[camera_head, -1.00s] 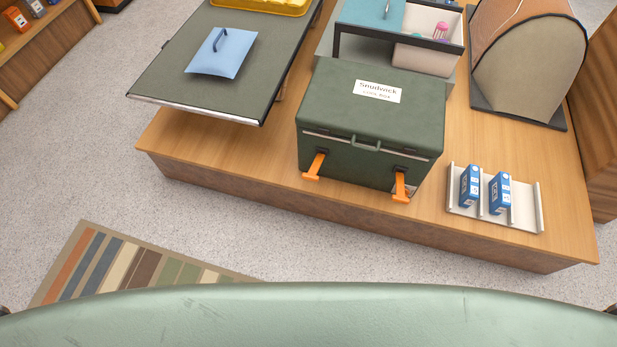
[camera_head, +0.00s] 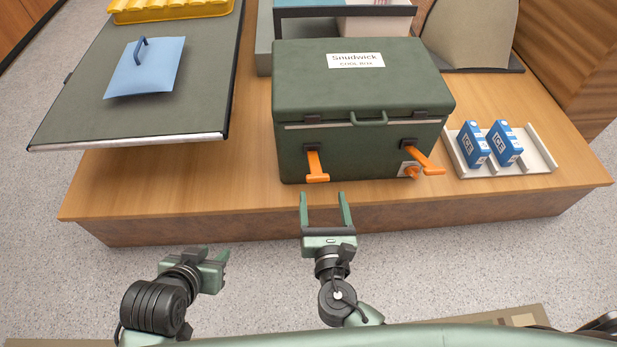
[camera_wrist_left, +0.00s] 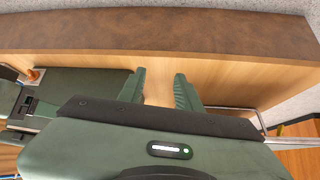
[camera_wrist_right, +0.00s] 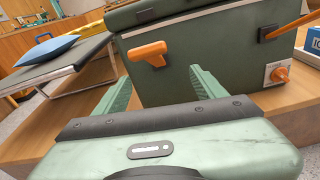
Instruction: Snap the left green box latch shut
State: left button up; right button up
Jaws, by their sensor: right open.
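The dark green box (camera_head: 350,85) stands on the wooden platform with its lid down. Its left latch (camera_head: 315,166) is orange, hangs from the front face and appears to stick out towards me; it also shows in the right wrist view (camera_wrist_right: 148,53). The right latch (camera_head: 424,158) sticks out from the front. My right gripper (camera_head: 325,197) is open and empty, in front of and below the left latch, apart from it. My left gripper (camera_head: 225,268) is lower left, before the platform's front edge. Its fingers (camera_wrist_left: 160,90) are apart with nothing between them.
An orange knob (camera_head: 411,171) sits under the right latch. A white rack (camera_head: 540,155) with blue ice packs (camera_head: 473,145) stands right of the box. The platform's front strip (camera_head: 220,195) is clear.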

aim_at(317, 175)
jog(key=r, duration=0.1)
jog(key=r+t, duration=0.1)
jog(key=r+n, duration=0.1)
jog(key=shift+w+a+r+b, duration=0.2)
jog(key=shift+a+b, duration=0.15)
jog(key=shift+a, duration=0.05)
pick_arm(q)
jog(key=w+d+r+t, duration=0.1)
jog(key=w+r+t, duration=0.2)
jog(key=w+r, duration=0.1)
jog(key=shift+d+r+h+b, duration=0.15)
jog(key=shift+r+h+b, duration=0.2)
jog(key=shift+r, duration=0.35)
pick_arm(e)
jog(key=w, duration=0.7)
jog(key=shift+w, duration=0.3)
grip_shut()
